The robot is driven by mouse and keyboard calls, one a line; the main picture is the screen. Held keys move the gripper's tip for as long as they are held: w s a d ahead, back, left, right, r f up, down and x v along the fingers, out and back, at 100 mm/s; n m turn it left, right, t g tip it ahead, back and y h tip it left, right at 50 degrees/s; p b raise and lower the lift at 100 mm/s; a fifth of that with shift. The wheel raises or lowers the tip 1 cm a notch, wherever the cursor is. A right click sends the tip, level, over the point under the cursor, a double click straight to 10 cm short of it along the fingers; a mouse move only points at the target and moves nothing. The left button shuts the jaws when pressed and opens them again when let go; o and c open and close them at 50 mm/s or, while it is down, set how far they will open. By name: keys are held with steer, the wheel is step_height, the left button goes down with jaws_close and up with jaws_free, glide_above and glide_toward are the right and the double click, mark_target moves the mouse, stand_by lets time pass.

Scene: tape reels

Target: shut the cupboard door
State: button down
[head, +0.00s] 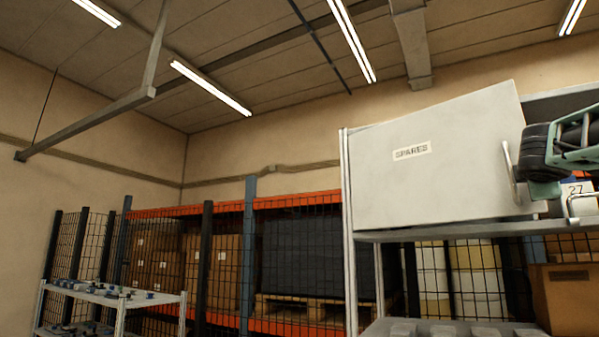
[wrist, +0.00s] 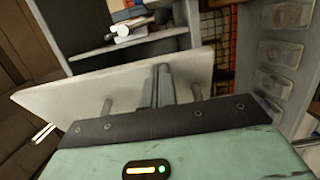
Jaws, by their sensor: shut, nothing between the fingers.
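The cupboard door (head: 430,185) is a pale grey panel marked SPARES, standing open in the head view. Its bar handle (head: 510,172) is near the panel's right edge. In the wrist view the door (wrist: 60,95) crosses the picture as a slanting pale panel, with the open cupboard interior (wrist: 85,20) beyond it. My gripper (wrist: 161,72) is shut and empty, its fingers over the door panel, between two short posts that look like the handle's. Whether the fingers touch the panel or handle I cannot tell. In the head view my arm's end is at the right edge; the fingertips are not clear.
Several items (wrist: 130,25) lie on the cupboard's shelf. Below the cupboard, a grey shelf (head: 375,329) holds several pale pieces. A cardboard box (head: 568,300) stands at the lower right. A low shelf unit (head: 105,298) and mesh-fenced racking stand to the left and behind.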

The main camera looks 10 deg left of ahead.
steer(key=w+d+n+t+y+p, duration=0.1)
steer(key=w+d+y+p, duration=0.3)
steer(key=w, duration=0.5)
steer(key=shift+w+d+n+t+p, duration=0.35)
steer(key=shift+d+n+p, duration=0.45)
steer(key=shift+d+p, duration=0.25)
steer(key=shift+a, duration=0.1)
